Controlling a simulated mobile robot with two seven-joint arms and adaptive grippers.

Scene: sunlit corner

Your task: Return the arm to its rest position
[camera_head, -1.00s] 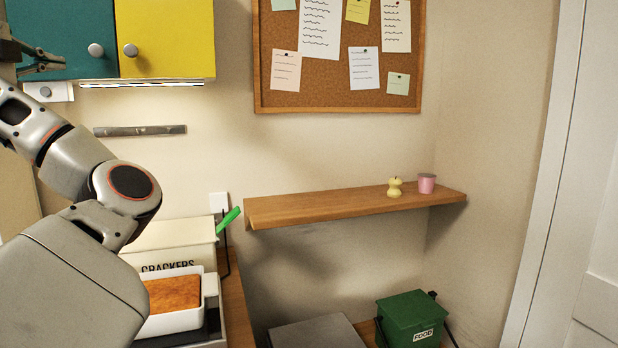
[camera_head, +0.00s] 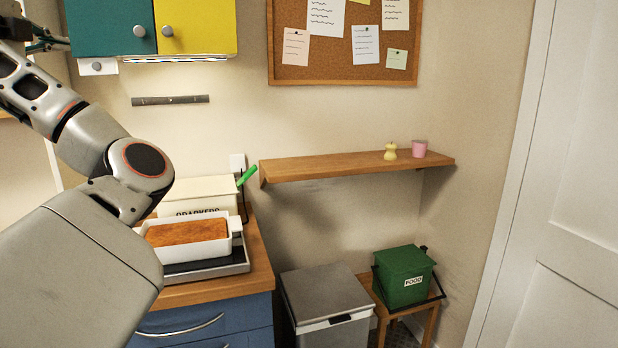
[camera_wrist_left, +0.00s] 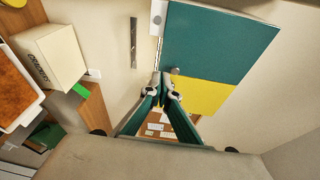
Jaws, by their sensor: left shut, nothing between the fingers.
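My left arm fills the left side of the head view, bent upward at the elbow. My left gripper (camera_head: 52,42) is at the top left, partly cut off by the arm, beside the teal cabinet door (camera_head: 108,28). In the left wrist view the left gripper (camera_wrist_left: 163,82) shows its two fingers shut with nothing between them. There it appears in front of the teal and yellow cabinet doors; I cannot tell the exact gap. My right gripper is in neither view.
A counter (camera_head: 262,272) holds a white loaf dish (camera_head: 190,254) and a crackers box (camera_head: 205,189) below the arm. A wooden shelf (camera_head: 330,167) carries a yellow figure and a pink cup. A grey bin (camera_head: 325,295) and green food caddy (camera_head: 404,275) stand lower right.

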